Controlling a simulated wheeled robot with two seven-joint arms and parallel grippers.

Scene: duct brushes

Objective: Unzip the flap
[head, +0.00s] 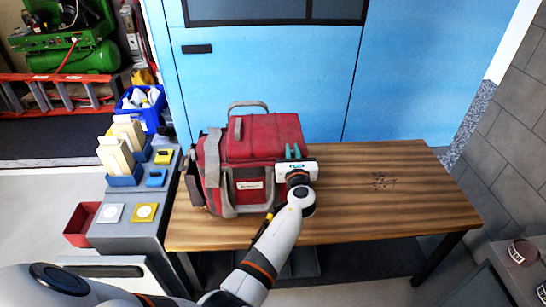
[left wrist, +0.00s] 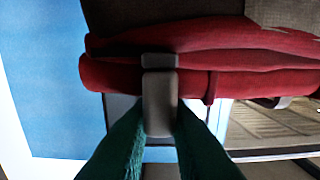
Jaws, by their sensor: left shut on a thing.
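A red and grey tool bag (head: 262,137) stands on the wooden table, its red top flap looking closed. My left gripper (head: 292,151) is at the bag's right end, its teal fingers at the upper edge. In the left wrist view, the fingers of my left gripper (left wrist: 158,122) are shut on a grey pull tab (left wrist: 159,95). The tab lies against the red fabric of the bag (left wrist: 240,82). The zip line itself is hard to make out. My right gripper is not in view.
Blue doors (head: 260,75) stand close behind the table.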

